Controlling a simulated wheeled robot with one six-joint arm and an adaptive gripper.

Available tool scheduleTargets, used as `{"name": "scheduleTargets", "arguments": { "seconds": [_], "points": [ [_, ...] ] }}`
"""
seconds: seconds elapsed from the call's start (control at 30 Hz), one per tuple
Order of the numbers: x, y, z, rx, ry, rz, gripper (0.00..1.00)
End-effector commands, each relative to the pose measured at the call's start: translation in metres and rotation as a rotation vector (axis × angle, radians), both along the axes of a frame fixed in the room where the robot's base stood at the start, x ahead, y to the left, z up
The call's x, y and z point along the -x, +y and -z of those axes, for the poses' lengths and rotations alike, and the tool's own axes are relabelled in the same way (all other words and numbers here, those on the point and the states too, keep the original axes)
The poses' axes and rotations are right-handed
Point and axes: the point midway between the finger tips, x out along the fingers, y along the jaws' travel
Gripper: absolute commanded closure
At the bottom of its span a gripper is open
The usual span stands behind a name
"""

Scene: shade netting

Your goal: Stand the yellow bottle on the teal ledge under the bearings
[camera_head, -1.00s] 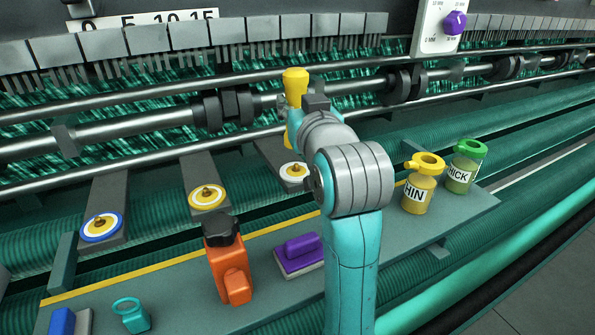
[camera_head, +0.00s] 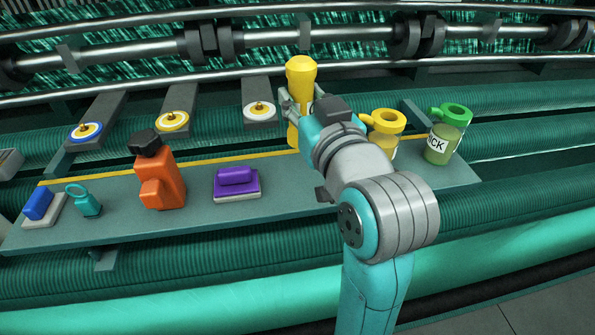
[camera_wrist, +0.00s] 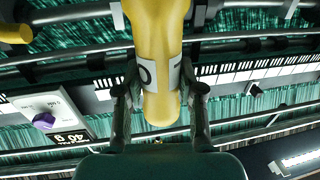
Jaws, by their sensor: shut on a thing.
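The yellow bottle (camera_head: 301,75) is upright in my gripper (camera_head: 293,106) in the head view, right of the rightmost round disc. Its lower end is near the back edge of the teal ledge (camera_head: 110,205); I cannot tell whether it touches. In the wrist view the bottle (camera_wrist: 158,50) fills the middle, with a white lettered band. The fingers of my gripper (camera_wrist: 160,95) are shut on it from both sides. Dark bearing-like collars (camera_head: 205,40) sit on the metal shaft behind and above the ledge.
On the ledge stand a blue block (camera_head: 38,204), a teal ring-topped piece (camera_head: 85,202), an orange tool (camera_head: 160,180), a purple-handled block (camera_head: 237,182), a yellow-lidded pot (camera_head: 386,125) partly behind my arm, and a green-lidded pot (camera_head: 444,140). Grey brackets carry discs (camera_head: 172,120) behind.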

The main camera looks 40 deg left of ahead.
Motion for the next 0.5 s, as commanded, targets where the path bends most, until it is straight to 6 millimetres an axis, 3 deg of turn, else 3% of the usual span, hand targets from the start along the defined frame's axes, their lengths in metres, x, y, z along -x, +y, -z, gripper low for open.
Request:
{"name": "scheduleTargets", "arguments": {
  "seconds": [0.2,0.5],
  "points": [
    [0.0,0.0,0.037,0.002,0.004,-0.001,1.0],
    [0.0,0.0,0.064,0.002,0.005,0.0,1.0]
  ]
}}
